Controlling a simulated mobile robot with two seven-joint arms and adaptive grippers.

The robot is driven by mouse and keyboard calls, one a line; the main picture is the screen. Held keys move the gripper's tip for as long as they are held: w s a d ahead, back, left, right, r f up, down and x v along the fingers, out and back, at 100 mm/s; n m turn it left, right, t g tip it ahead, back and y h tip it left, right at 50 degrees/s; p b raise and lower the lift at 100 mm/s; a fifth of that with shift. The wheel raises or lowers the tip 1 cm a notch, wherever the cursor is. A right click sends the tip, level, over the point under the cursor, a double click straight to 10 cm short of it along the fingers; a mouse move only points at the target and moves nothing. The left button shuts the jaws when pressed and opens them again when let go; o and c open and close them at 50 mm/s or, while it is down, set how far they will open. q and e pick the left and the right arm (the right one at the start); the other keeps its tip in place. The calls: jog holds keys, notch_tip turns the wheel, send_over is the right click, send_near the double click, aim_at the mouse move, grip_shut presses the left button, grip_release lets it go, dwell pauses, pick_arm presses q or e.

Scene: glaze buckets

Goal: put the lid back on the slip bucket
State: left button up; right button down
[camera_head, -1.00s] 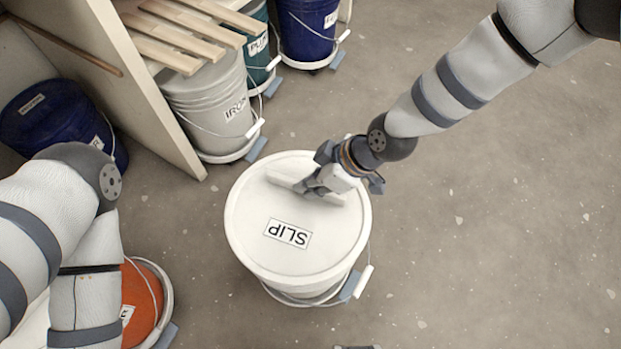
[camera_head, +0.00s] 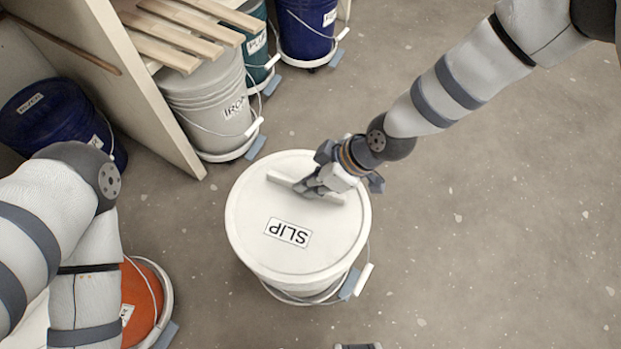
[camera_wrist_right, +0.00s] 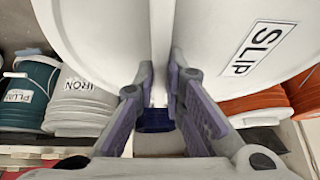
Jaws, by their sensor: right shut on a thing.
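The white lid (camera_head: 300,260), with a SLIP label and a raised bar handle (camera_head: 280,179), covers the top of the white slip bucket (camera_head: 318,297) in the head view. Only a strip of the bucket's lower side, its wire bail and its base show below the lid. I cannot tell whether the lid is fully seated or slightly above the rim. My right gripper (camera_head: 308,189) is shut on the bar handle. In the right wrist view its two fingers (camera_wrist_right: 160,95) flank the bar, and the lid (camera_wrist_right: 225,50) fills the upper part. My left arm shows at the left; its gripper is out of view.
A grey IRON bucket (camera_head: 208,98), a teal bucket (camera_head: 256,50) and a blue bucket (camera_head: 305,30) stand by a wooden shelf (camera_head: 145,95) at upper left. Another blue bucket (camera_head: 45,120) and an orange bucket (camera_head: 140,300) are at left. Floor (camera_head: 500,230) to the right is clear.

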pick_arm(q)
jog(key=shift+f, duration=0.2)
pick_arm(e)
jog(key=shift+f, duration=0.6)
dwell(0.6)
jog(key=c, duration=1.1)
grip_release()
jog(key=shift+r+p, duration=2.5)
jog(key=shift+r, duration=1.1)
pick_arm(q)
jog(key=shift+t, duration=0.3)
jog(key=v, duration=0.4)
jog(key=shift+s+r, duration=0.15)
jog(key=shift+r, duration=0.35)
pick_arm(e)
jog(key=shift+f, duration=0.1)
jog(key=shift+c, duration=0.3)
grip_shut()
